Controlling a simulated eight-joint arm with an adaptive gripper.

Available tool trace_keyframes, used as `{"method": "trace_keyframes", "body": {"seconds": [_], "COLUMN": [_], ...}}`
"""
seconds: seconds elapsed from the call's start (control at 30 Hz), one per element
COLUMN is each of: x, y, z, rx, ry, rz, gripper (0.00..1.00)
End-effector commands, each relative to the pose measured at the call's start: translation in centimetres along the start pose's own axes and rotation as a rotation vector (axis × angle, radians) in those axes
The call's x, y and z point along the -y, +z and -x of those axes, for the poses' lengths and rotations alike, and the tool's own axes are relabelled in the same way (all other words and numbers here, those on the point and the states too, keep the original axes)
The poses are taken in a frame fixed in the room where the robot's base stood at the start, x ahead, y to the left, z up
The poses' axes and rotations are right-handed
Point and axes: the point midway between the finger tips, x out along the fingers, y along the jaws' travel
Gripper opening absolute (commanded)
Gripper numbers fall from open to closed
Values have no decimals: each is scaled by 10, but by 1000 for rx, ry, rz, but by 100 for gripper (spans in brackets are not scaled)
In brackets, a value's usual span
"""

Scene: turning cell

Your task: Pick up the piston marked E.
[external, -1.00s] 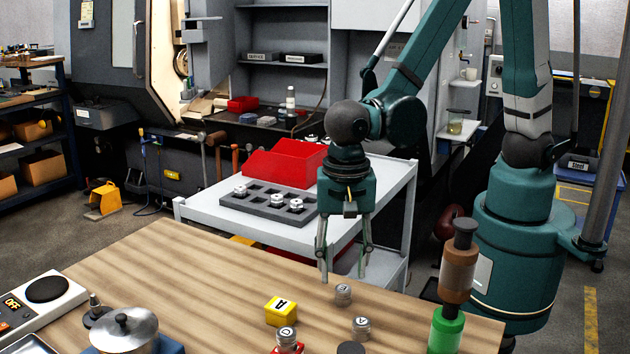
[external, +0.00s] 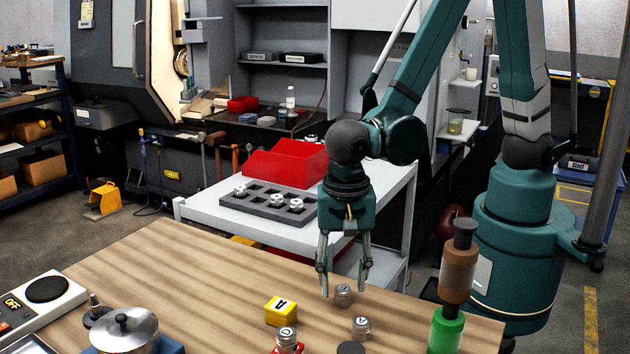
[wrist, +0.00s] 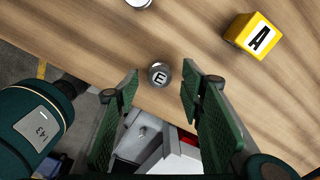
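The piston marked E (wrist: 159,74) is a small grey metal cylinder standing on the wooden table. In the wrist view its letter faces up, and it lies ahead of the gap between my fingers. It also shows in the external view (external: 343,295), near the table's far edge. My gripper (external: 344,280) is open and empty, pointing down just above and behind the piston. In the wrist view its two green fingers (wrist: 160,85) are spread wide, with the piston between their tips in the picture. No contact shows.
A piston marked A (external: 361,328) stands nearby. A yellow block marked A (external: 281,311) lies to the left. Another piston (external: 287,338) sits on a red base. A brown and green bottle-like stack (external: 457,280) stands at right. A grey tray (external: 262,207) and red bin (external: 285,165) rest on the cart.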

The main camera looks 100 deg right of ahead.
Motion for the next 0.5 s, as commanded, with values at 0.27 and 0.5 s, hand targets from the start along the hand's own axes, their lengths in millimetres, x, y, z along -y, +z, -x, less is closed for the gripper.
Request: {"method": "trace_keyframes", "body": {"seconds": [0.27, 0.5], "x": [0, -1], "y": [0, 0], "z": [-25, -32], "rx": [0, 0], "ry": [0, 0], "rz": [0, 0], "gripper": [39, 39]}}
